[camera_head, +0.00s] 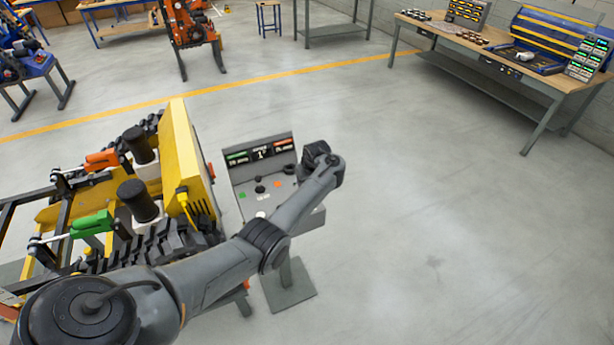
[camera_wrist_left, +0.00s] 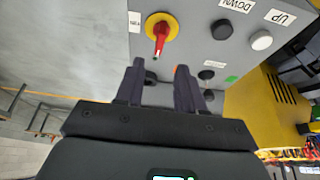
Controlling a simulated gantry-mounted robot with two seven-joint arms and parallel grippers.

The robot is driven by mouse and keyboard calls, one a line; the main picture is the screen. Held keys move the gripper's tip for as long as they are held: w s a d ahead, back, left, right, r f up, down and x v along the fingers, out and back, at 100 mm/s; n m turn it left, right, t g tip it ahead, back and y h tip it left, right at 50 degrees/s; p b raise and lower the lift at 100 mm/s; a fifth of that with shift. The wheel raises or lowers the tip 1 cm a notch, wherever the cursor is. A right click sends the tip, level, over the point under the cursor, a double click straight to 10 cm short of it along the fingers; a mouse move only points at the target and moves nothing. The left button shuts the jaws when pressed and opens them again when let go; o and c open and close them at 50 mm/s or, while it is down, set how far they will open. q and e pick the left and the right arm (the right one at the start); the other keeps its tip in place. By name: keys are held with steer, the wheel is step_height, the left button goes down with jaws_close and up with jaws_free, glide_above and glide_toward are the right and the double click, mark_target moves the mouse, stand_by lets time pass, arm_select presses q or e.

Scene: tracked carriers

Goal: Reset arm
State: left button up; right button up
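My left arm comes in from the lower left in the head view and reaches over a grey control stand (camera_head: 290,285). Its wrist is over the right side of the stand's panel (camera_head: 236,170); the fingertips cannot be made out there. In the left wrist view my left gripper (camera_wrist_left: 160,67) is open, with a gap between its two dark fingers and nothing held. Its fingers point at the grey panel (camera_wrist_left: 190,45), close to a red rotary switch on a yellow disc (camera_wrist_left: 161,28). Whether they touch the panel cannot be told. My right gripper is in neither view.
A tracked carrier (camera_head: 180,150) with a yellow plate and green and orange handles stands left of the panel. Panel buttons include a white one (camera_wrist_left: 262,40) and a black one (camera_wrist_left: 221,29). A workbench (camera_head: 560,80) stands at the back right. The right floor is clear.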

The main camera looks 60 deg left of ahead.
arm_select(q)
steer(key=shift+d+r, duration=0.2)
steer(key=shift+r, duration=0.2)
steer(key=shift+f, duration=0.1)
steer(key=s+d+f+m+t+h, duration=0.1)
steer(key=s+d+f+m, duration=0.25)
steer(key=d, duration=0.35)
steer(key=s+d+f+m+t, duration=0.1)
steer(key=s+d+f+m, duration=0.2)
steer(key=d, duration=0.4)
steer(key=s+d+f+m+t+h, duration=0.1)
steer(key=s+d+m, duration=0.2)
steer(key=d+m, duration=0.35)
steer(key=s+d+r+m+h, duration=0.1)
steer(key=s+d+m, duration=0.1)
steer(key=s+d, duration=0.9)
steer(key=s+d+r+m+h, duration=0.2)
steer(key=s+d+r+m, duration=0.1)
steer(key=s+d+r, duration=0.45)
step_height(320, 180, up, 14)
steer(key=p, duration=1.6)
steer(key=shift+s+d+r+p, duration=0.25)
steer(key=shift+d+p, duration=0.1)
steer(key=shift+d, duration=0.1)
